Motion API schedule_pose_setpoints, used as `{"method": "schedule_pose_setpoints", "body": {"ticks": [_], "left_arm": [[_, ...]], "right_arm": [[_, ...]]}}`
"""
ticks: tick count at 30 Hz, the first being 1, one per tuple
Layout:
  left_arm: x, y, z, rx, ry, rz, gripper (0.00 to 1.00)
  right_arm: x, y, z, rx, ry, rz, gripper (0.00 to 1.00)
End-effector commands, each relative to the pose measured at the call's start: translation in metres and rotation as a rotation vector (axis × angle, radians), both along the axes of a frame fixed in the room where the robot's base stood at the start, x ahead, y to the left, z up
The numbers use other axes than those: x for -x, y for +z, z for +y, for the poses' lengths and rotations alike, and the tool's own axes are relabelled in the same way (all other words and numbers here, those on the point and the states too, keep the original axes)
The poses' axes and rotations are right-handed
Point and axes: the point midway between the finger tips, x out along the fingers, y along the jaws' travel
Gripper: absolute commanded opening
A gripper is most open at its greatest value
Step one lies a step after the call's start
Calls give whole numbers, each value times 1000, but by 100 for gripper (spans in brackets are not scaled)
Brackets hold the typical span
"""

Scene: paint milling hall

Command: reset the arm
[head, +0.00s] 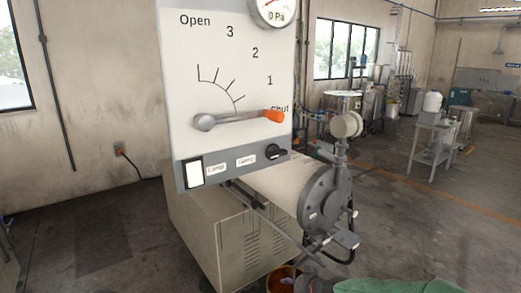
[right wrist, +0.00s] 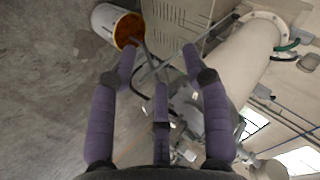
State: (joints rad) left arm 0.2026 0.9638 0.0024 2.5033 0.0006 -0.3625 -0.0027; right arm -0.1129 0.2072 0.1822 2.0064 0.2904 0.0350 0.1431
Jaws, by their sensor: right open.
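My right gripper (right wrist: 160,68) has its purple-padded fingers spread, with nothing between them. In the head view my right arm shows only at the bottom edge, as a green sleeve and a dark hand part (head: 318,285), low in front of the mill. The white control panel (head: 215,95) stands upright above the mill. Its lever (head: 240,119), with an orange tip, points right at "Shut". No gripper touches the lever. My left gripper is not in view.
The horizontal mill cylinder (head: 290,190) with its flanged end lies on a beige cabinet (head: 215,235). A bucket (right wrist: 104,22) with orange-brown contents stands on the floor near the cabinet. A gauge (head: 275,10) reads 0 Pa. A white side table (head: 432,140) stands right; floor around it is clear.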

Motion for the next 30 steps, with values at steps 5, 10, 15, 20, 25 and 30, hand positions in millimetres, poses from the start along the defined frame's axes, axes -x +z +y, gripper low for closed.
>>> {"method": "schedule_pose_setpoints", "body": {"ticks": [5, 10, 15, 20, 25, 30], "left_arm": [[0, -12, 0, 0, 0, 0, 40], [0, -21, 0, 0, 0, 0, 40], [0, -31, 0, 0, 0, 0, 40], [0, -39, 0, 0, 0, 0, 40], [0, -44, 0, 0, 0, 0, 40], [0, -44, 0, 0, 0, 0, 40]], "right_arm": [[36, -121, -8, 82, 43, 143, 48], [90, -219, -13, 138, 103, 273, 48], [161, -304, -13, 165, 180, 403, 48], [233, -360, -8, 162, 258, 510, 48], [282, -386, -1, 146, 311, 574, 48], [297, -392, 2, 140, 330, 591, 48]]}}
